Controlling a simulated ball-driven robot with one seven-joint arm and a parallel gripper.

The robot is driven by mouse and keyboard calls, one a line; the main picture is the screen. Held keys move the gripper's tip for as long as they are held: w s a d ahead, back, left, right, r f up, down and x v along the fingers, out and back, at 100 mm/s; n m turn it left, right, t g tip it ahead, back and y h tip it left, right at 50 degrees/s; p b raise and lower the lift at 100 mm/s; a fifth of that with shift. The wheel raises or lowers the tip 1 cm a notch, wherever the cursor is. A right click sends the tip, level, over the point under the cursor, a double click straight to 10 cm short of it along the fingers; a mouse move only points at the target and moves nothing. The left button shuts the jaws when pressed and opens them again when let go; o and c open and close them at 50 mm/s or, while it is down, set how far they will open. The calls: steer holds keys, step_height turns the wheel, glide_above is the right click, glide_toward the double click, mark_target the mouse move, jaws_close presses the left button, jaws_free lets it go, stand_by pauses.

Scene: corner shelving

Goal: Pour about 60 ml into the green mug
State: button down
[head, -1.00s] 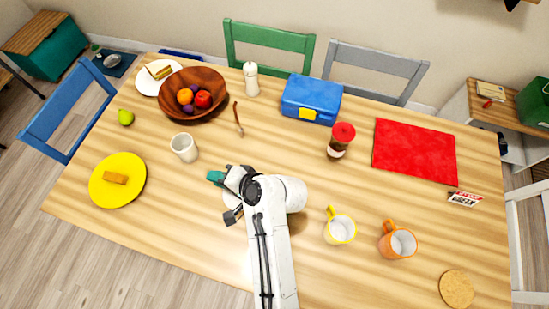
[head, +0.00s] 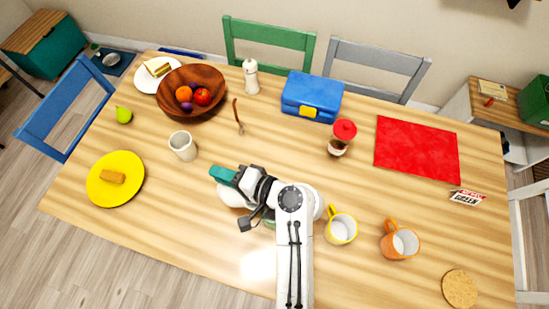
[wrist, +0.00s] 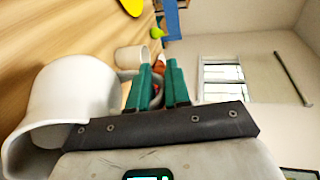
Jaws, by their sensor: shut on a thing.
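My gripper (head: 222,174) is over the middle of the table, its teal fingers pointing left. In the wrist view the fingers (wrist: 158,85) are close together, with a narrow gap. A white jug (wrist: 75,95) with a loop handle is right beside them there. In the head view part of its white body (head: 232,194) shows under my gripper. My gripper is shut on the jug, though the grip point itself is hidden. A small green edge, seemingly the green mug (head: 270,224), shows under my wrist; the rest is hidden. No liquid stream is visible.
A yellow mug (head: 341,228) and an orange mug (head: 402,243) stand right of my arm. A whitish cup (head: 183,147) and a yellow plate (head: 101,190) are left. A fruit bowl (head: 211,110), a red-lidded jar (head: 341,140) and a blue lunchbox (head: 311,98) are farther back.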

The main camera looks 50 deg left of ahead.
steer(key=shift+d+r, duration=0.1)
steer(key=shift+w+d+r+g+y+b, duration=0.2)
steer(key=shift+d+r+g+y+b, duration=0.15)
steer(key=shift+r+y+b, duration=0.35)
steer(key=shift+w+d+r+y+b, duration=0.2)
steer(key=shift+d+r+y+b, duration=0.25)
steer(key=shift+b, duration=0.45)
stand_by(1.5)
steer(key=shift+s+a+p, duration=0.15)
steer(key=shift+a+p, duration=0.15)
steer(key=shift+p, duration=0.55)
steer(key=a+f+h+p, duration=0.1)
steer(key=s+a+f+t+h+p, duration=0.1)
steer(key=f+h+p, duration=0.1)
steer(key=shift+f, duration=0.35)
steer(key=shift+s+a+f+t+h, duration=0.15)
steer(key=shift+a+f+t+h, duration=0.15)
steer(key=shift+f+h, duration=0.3)
steer(key=shift+s+a+f+t+h, duration=0.15)
steer(key=shift+a+f+h, duration=0.2)
steer(key=shift+f+h, duration=0.25)
